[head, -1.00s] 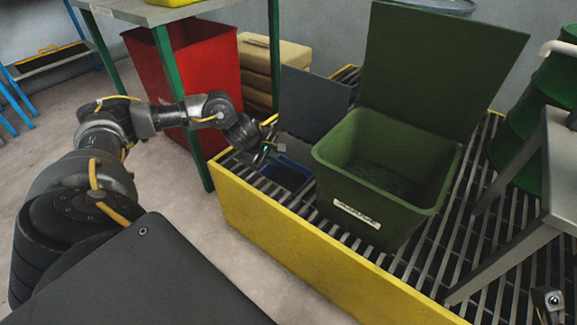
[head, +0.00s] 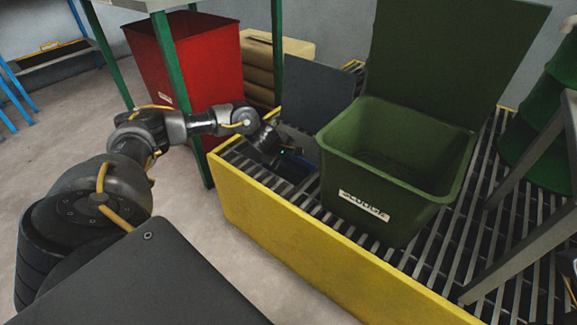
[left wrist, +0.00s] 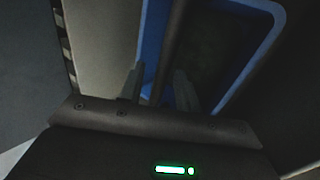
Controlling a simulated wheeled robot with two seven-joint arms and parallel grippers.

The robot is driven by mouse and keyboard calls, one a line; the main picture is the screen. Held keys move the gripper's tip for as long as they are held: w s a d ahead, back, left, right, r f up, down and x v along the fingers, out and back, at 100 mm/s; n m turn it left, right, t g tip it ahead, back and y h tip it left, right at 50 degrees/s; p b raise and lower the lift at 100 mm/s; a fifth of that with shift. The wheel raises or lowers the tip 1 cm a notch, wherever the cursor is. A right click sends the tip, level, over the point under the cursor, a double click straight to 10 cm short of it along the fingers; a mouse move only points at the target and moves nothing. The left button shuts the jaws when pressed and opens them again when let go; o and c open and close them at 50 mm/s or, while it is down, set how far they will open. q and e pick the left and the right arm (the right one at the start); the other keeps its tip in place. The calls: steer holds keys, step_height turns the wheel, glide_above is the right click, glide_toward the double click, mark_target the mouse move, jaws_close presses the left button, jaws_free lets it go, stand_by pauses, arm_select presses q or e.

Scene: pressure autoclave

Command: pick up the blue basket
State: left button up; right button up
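The blue basket (head: 304,166) stands low on the slatted grating, left of the green bin, mostly hidden behind my left gripper. In the left wrist view, its blue wall and rim (left wrist: 153,35) show around a dark interior, with a dark bar across it. My left gripper (head: 284,153) is at the basket's near-left side. In the left wrist view, the two fingers of this gripper (left wrist: 158,88) are apart, with the blue wall's edge and the dark bar appearing between them. Contact cannot be told.
The open green bin (head: 398,160) stands close right of the basket. A dark upright panel (head: 318,95) is behind the basket. The yellow platform edge (head: 290,235) runs in front. A red bin (head: 190,65) and a green-legged table (head: 165,80) stand left.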

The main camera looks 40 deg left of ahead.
arm_select(q)
steer(key=shift+w, duration=0.1)
jaws_close()
steer(key=shift+r, duration=0.1)
stand_by(0.4)
